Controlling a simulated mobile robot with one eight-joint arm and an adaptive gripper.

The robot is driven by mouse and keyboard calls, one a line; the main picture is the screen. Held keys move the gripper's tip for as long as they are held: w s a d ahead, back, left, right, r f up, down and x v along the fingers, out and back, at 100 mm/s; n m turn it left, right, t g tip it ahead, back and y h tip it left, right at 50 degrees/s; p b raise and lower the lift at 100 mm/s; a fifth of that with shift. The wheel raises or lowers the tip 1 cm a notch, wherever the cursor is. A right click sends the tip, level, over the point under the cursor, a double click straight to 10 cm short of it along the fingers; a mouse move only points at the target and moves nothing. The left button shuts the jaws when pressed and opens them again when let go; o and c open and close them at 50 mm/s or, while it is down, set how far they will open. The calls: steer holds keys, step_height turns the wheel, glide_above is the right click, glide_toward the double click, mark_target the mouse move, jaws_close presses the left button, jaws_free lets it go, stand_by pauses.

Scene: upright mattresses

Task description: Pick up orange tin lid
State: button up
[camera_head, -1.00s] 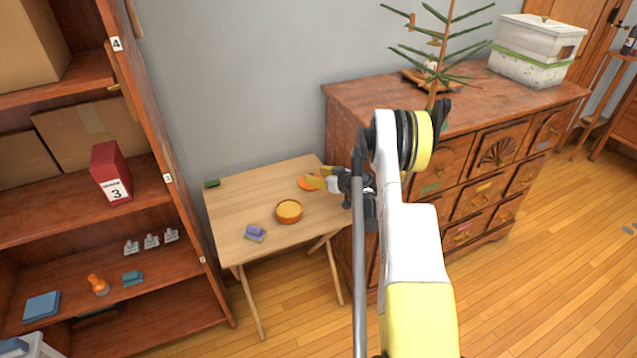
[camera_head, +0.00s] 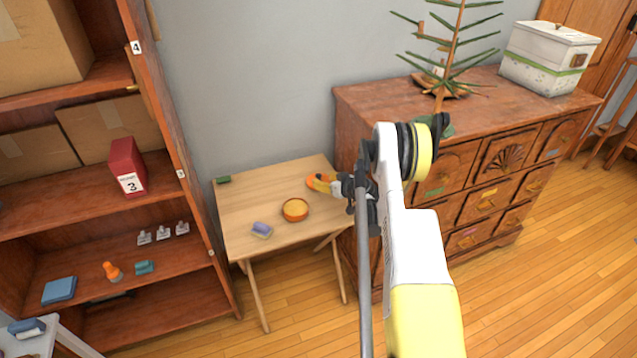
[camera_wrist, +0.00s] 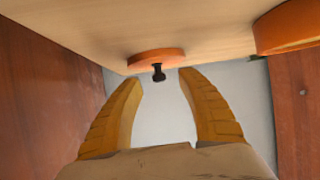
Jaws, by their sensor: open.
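The orange tin lid (camera_head: 311,180) lies on the small wooden table (camera_head: 262,190), near its back right corner. In the wrist view the lid (camera_wrist: 150,57) is a flat orange disc with a small dark knob (camera_wrist: 158,73). My gripper (camera_head: 318,183) reaches in from the right, low over the table, and partly hides the lid. In the wrist view my gripper (camera_wrist: 160,77) has its two yellow fingers spread, with the knob between and just beyond the tips. Nothing is held; I cannot tell whether the fingers touch the lid.
An orange bowl (camera_head: 295,210) stands close to the lid. A purple sponge (camera_head: 261,230) and a green block (camera_head: 223,180) are also on the table. A wooden dresser (camera_head: 450,150) stands right of it, a shelf (camera_head: 180,170) left.

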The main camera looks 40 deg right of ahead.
mark_target(320, 177)
steer(key=b+x, duration=0.2)
steer(key=x, duration=0.3)
steer(key=shift+w+d+r+b, duration=0.1)
steer(key=shift+d+b, duration=0.05)
steer(key=shift+b, duration=0.15)
steer(key=shift+r, duration=0.1)
jaws_close()
